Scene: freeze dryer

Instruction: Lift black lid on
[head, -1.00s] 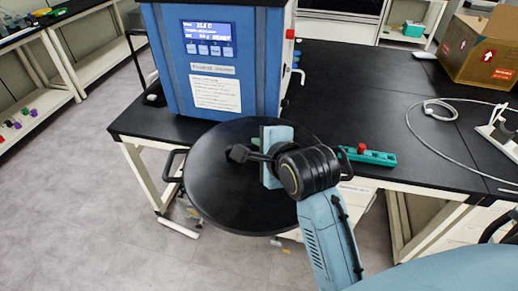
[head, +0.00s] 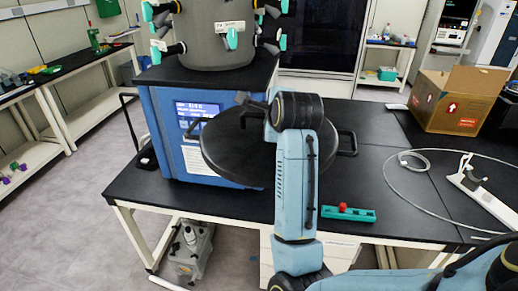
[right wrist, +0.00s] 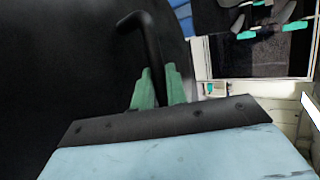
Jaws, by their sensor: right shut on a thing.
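The round black lid (head: 230,150) is held up in front of the blue freeze dryer (head: 160,130) in the head view, tilted, with side handles. In the right wrist view the lid's dark face (right wrist: 60,70) fills the left side. My right gripper (right wrist: 160,88) has its green fingers shut on the bent black handle (right wrist: 150,38) of the lid. In the head view my right arm hides much of the grip. The grey drum (head: 212,35) with teal-tipped valves stands on top of the freeze dryer, above and behind the lid. My left gripper is not in view.
A teal rack with a red piece (head: 348,213) lies on the black bench (head: 375,150), right of my arm. A cardboard box (head: 450,100), a white cable (head: 400,185) and a power strip (head: 480,190) are farther right. A grey pump (head: 190,250) sits below.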

